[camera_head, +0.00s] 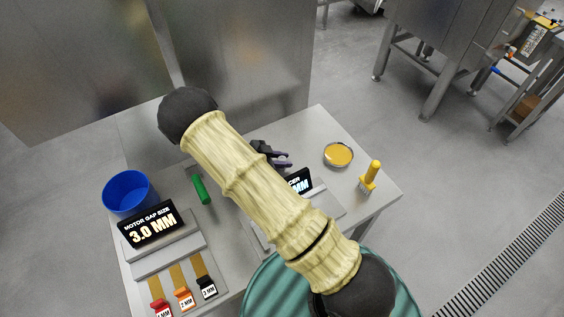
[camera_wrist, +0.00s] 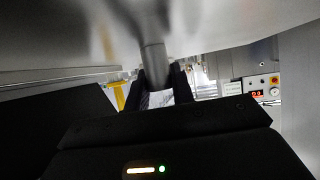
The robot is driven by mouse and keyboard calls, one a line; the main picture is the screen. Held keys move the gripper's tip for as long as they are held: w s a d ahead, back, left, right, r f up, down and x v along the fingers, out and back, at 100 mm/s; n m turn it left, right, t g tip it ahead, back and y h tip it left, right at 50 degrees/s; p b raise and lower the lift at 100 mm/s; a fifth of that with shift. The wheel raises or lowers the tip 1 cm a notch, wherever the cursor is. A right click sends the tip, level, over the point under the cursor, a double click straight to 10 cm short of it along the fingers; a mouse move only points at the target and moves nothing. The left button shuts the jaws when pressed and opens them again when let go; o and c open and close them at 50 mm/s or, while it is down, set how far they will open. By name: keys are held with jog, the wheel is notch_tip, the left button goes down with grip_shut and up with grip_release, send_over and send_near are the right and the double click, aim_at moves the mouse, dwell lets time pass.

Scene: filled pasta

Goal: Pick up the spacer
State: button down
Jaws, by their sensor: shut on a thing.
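Three tagged spacers lie in a rack at the front left in the head view: red (camera_head: 160,307), orange (camera_head: 184,297) and black (camera_head: 207,287), each with a brass-coloured strip. My gripper (camera_wrist: 161,88) shows in the wrist view as two dark fingers. It is shut on a grey cylindrical piece (camera_wrist: 153,60) between them. I cannot tell whether this piece is a spacer.
A display reading 3.0 MM (camera_head: 152,226) stands behind the rack. A second display (camera_head: 299,182) is partly hidden by my arm. A blue cup (camera_head: 129,192), a green cylinder (camera_head: 201,190), a yellow-filled dish (camera_head: 338,154) and a yellow brush (camera_head: 370,177) stand around the table.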

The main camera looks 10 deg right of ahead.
aim_at(282, 159)
notch_tip(282, 159, up, 10)
jog(key=shift+r+b, duration=0.1)
jog(key=shift+b, duration=0.7)
dwell(0.4)
